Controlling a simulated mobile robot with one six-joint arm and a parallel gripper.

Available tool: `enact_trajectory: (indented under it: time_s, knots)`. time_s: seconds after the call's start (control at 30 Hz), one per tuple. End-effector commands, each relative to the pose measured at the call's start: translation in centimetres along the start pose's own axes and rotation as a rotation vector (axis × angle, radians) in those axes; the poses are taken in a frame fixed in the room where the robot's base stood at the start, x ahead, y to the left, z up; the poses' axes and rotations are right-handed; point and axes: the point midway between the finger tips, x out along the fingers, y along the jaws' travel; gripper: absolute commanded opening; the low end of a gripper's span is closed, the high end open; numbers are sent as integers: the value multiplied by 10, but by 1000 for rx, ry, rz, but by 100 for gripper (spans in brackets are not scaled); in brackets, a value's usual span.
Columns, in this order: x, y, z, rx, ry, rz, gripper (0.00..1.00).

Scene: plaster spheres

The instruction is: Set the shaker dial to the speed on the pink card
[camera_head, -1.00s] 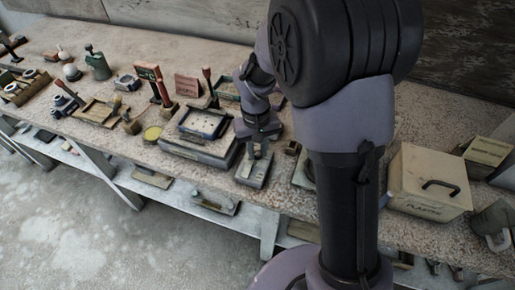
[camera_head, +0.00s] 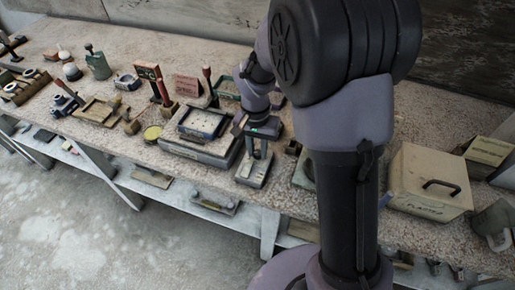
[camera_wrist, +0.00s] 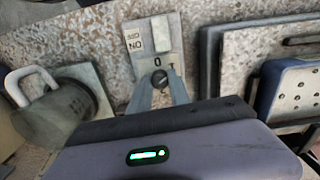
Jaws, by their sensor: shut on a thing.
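The shaker (camera_head: 205,150) stands mid-bench with a dotted blue-edged tray on top. Its small control box (camera_head: 243,173) sits to its right, near the front edge. In the wrist view the box's pale panel (camera_wrist: 137,62) bears a light switch, ON and OFF labels, and a 0 mark above a small dark dial (camera_wrist: 159,77). My gripper (camera_head: 257,177) reaches down to the box; in the wrist view its two grey fingers (camera_wrist: 160,82) are shut around the dial. The rest of the dial's scale is mostly hidden. The pink card (camera_head: 187,86) stands behind the shaker; its writing is too small to read.
A cream lidded box (camera_head: 425,178) stands to the right on the bench. Wooden trays and small items crowd the left side. A grey mug-like vessel (camera_wrist: 55,115) lies left in the wrist view.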

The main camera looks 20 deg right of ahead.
Motion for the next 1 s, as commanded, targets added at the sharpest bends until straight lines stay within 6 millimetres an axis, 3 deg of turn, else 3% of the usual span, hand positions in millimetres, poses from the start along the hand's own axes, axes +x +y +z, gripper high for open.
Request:
enact_trajectory:
  time_s: [0.43, 0.47, 0.5, 0.77, 0.87, 1.0]
  knots:
    - [-1, 0, -1, 6, 2, -1, 0]
    - [-1, 0, -1, 6, 2, -1, 29]
    - [-1, 0, 0, 6, 2, -1, 32]
    - [-1, 0, 0, 6, 1, 0, 32]
    - [-12, 0, 0, 6, 2, -1, 32]
    - [-54, 0, -1, 5, 4, -2, 32]
